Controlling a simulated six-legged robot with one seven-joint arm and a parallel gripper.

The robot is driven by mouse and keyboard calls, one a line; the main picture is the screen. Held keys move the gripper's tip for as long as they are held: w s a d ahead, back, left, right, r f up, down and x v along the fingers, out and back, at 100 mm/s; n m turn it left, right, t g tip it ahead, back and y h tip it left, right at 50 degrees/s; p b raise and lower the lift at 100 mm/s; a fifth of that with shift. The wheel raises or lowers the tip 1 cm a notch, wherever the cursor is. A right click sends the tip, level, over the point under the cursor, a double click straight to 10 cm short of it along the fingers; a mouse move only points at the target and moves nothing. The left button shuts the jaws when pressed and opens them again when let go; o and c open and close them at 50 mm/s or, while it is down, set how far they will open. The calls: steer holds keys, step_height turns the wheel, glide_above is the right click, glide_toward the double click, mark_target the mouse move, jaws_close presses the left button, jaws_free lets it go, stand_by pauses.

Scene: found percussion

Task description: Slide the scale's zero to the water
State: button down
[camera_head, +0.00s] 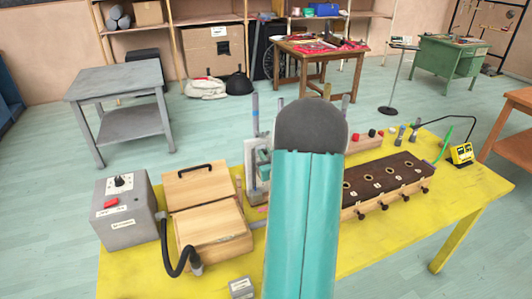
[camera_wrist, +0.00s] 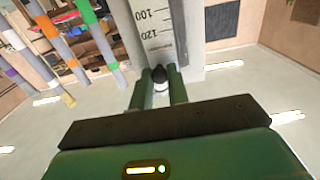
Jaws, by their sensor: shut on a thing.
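In the wrist view the scale (camera_wrist: 152,28) is a pale upright strip with dark marks and the numbers 100 and 120. The scale's zero is out of this view, and I cannot make out a water level. In the head view a pale upright stand (camera_head: 251,172) with a blue-grey tube rises from the yellow table, partly behind my teal arm. My arm hides my gripper there.
Striped poles (camera_wrist: 84,12) stand left in the wrist view.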

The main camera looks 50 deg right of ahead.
steer(key=c, duration=1.4)
jaws_free()
steer(key=shift+o, duration=0.2)
steer(key=shift+s, duration=0.1)
steer(key=v, duration=1.3)
steer(key=shift+s+a, duration=0.2)
steer(key=shift+s, duration=0.05)
steer(key=shift+f, duration=0.1)
